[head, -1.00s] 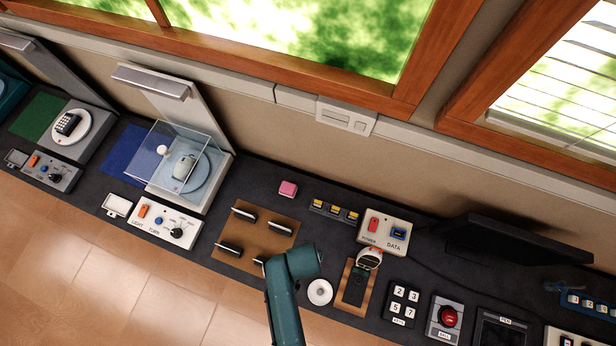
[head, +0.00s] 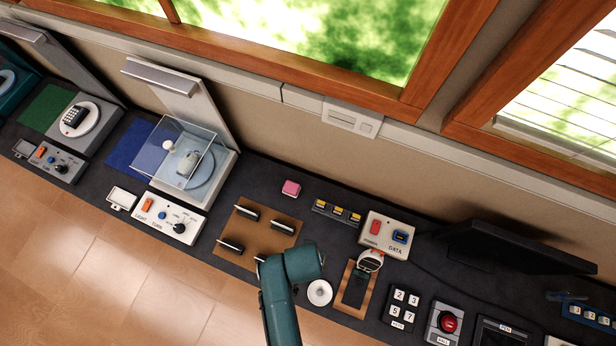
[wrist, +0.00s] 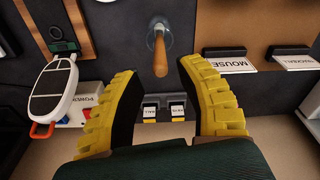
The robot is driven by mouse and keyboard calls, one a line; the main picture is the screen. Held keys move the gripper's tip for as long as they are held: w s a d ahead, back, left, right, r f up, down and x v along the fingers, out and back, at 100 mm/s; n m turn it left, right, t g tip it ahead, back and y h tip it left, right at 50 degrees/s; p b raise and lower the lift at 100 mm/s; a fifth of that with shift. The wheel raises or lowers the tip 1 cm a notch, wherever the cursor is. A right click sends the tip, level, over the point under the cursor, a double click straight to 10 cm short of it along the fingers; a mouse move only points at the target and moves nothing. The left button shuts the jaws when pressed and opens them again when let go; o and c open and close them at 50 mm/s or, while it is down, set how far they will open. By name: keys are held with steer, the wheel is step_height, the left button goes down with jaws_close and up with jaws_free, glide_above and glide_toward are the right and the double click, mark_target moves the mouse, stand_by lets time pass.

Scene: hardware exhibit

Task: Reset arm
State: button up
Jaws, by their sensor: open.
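My gripper (wrist: 160,105) shows in the wrist view as two yellow, ribbed fingers with dark inner pads, spread apart with nothing held between them. Beyond the gap is a tool with a wooden handle (wrist: 160,55) on a round pale base; it looks apart from the fingers. In the head view my teal arm reaches up from the bottom edge over the dark counter (head: 270,175), near the brown card board (head: 262,225). My fingers are hidden in the head view.
A white round piece (head: 319,293) and a brown tray (head: 346,308) lie right of my arm. The DATA box (head: 386,236), keypad (head: 402,308) and red button box (head: 446,322) stand farther right. A clear case (head: 205,150) stands left. A pink block (head: 291,188) lies behind.

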steer(key=r, duration=0.5)
steer(key=shift+s+a+r, duration=0.1)
steer(key=shift+s+r, duration=0.1)
steer(key=shift+s, duration=0.05)
stand_by(0.7)
